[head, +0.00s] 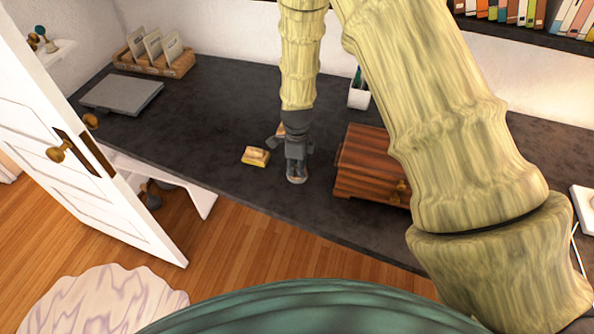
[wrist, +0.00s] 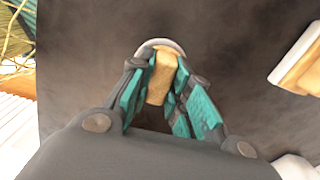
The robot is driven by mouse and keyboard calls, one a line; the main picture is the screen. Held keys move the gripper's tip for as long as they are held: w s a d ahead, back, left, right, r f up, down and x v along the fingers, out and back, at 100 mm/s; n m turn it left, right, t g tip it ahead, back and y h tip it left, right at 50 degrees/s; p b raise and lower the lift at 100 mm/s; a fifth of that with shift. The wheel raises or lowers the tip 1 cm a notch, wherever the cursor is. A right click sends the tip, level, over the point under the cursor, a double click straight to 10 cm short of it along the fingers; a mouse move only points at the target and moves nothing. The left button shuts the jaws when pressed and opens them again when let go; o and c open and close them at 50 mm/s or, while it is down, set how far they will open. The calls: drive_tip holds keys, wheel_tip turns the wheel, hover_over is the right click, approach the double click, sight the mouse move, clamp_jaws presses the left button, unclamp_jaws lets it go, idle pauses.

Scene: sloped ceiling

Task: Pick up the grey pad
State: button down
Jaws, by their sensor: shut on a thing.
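The grey pad (head: 297,180) is a small piece with a rounded pale grey edge, low at the fingertips on the dark desk. In the wrist view its pale grey rim (wrist: 160,43) curves around the far end of a tan block-shaped grip. My gripper (head: 297,166) points down over the desk and is shut on it; in the wrist view, the teal fingers (wrist: 157,85) stand on both sides of the tan part. The fingers hide much of it in the head view. I cannot tell whether it touches the desk.
A wooden box (head: 368,163) stands close on the right. A white pen cup (head: 359,95) stands behind. A flat grey slab (head: 122,94) lies far left on the desk (head: 215,105), with bare surface between.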

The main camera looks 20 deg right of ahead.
drive_tip(key=shift+r+b, duration=0.95)
drive_tip(key=shift+r, duration=0.7)
drive_tip(key=s+b, duration=0.1)
drive_tip(key=s, duration=0.4)
drive_tip(key=s+r+b, duration=0.1)
drive_tip(key=s+b, duration=0.1)
drive_tip(key=s, duration=0.3)
drive_tip(key=s+a+b, duration=0.1)
drive_tip(key=s, duration=0.5)
drive_tip(key=shift+r, duration=0.35)
